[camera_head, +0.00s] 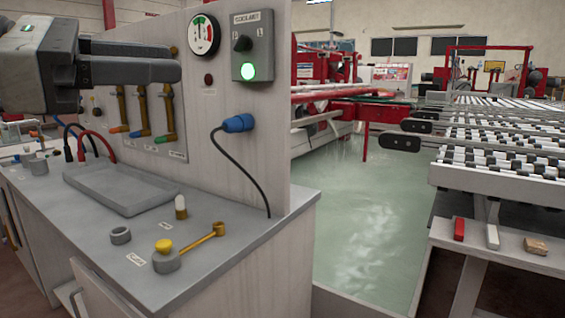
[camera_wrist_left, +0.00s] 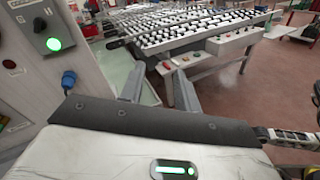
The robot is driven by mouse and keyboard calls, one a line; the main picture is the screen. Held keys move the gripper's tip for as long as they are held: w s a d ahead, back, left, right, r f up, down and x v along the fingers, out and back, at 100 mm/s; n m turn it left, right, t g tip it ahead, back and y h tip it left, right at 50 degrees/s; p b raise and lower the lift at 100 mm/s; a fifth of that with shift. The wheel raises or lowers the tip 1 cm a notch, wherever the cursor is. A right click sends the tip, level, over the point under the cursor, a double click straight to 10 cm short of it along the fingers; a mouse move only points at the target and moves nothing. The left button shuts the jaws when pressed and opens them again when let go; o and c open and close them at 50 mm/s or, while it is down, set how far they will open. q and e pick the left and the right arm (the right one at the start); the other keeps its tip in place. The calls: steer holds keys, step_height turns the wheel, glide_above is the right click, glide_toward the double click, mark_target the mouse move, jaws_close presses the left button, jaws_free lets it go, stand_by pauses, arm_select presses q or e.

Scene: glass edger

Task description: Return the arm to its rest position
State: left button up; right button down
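My left gripper (camera_head: 172,62) shows large at the upper left of the head view, raised in front of the grey control panel (camera_head: 262,150) and above the worktop. Its two grey fingers point right. In the left wrist view the same gripper (camera_wrist_left: 158,88) has its fingers spread apart, with floor and part of the conveyor frame visible between them. It is open and empty, touching nothing that I can see. My right gripper is in neither view.
A blue plug (camera_head: 238,123) and a lit green button (camera_head: 248,71) are on the panel.

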arm_select(q)
steer(key=w+d+f+n+g+h+p, duration=0.1)
steer(key=d+f+n+g+h+p, duration=0.2)
steer(key=f+n+h, duration=0.55)
steer(key=w+a+f+n+t+y+p, duration=0.1)
steer(key=w+a+f+n+t+y, duration=0.1)
steer(key=f+n+t+y, duration=0.9)
steer(key=w+a+f+n+t+y, duration=0.25)
steer(key=f+n, duration=0.55)
steer(key=n, duration=1)
steer(key=s+f+n+g+y, duration=0.3)
steer(key=s+f+n, duration=0.3)
steer(key=f, duration=0.6)
steer(key=s+f+n+g+y+p, duration=0.1)
steer(key=s+f+n+g+y, duration=0.2)
steer(key=s+f+n+g, duration=0.3)
steer(key=s+f, duration=0.3)
steer(key=f, duration=0.4)
steer(key=shift+d+p, duration=0.3)
steer(key=shift+d, duration=0.05)
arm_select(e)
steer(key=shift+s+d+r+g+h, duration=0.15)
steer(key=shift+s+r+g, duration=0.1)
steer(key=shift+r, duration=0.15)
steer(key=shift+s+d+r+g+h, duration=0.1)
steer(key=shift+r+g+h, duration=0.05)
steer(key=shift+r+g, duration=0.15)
arm_select(q)
steer(key=shift+s, duration=0.1)
